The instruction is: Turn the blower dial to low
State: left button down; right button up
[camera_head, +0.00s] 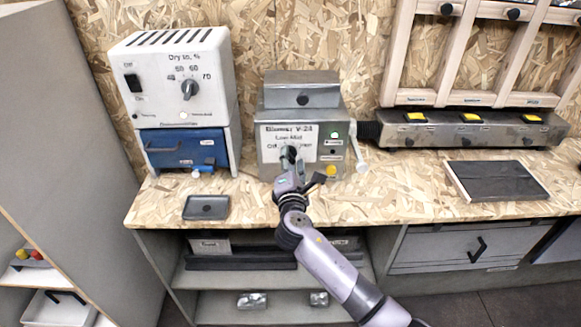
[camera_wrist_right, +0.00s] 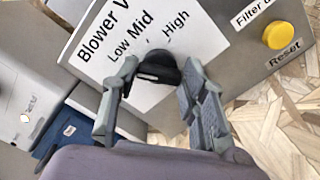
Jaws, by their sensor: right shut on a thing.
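The grey blower box (camera_head: 270,150) stands on the bench against the wall, with a white label plate reading Low, Mid and High. Its black blower dial (camera_head: 290,152) sits on the front face, partly covered by my gripper. In the right wrist view the dial (camera_wrist_right: 158,66) lies below the Mid and High words, with a pale mark on its near side. Which setting it points to I cannot tell for sure. My right gripper (camera_head: 291,163) is shut on the dial, one finger on each side in the wrist view (camera_wrist_right: 160,70). My left gripper is not in view.
A yellow Reset button (camera_head: 330,170) and a pale lever (camera_head: 357,155) are right of the dial. A white and blue drying oven (camera_head: 215,100) stands to the left. A small dark tray (camera_head: 206,207) and a dark plate (camera_head: 495,180) lie on the bench.

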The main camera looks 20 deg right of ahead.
jog(key=shift+m+b, duration=0.35)
jog(key=shift+m, duration=0.25)
jog(key=o, duration=1.2)
jog(key=shift+c, duration=0.2)
jog(key=v, duration=1.2)
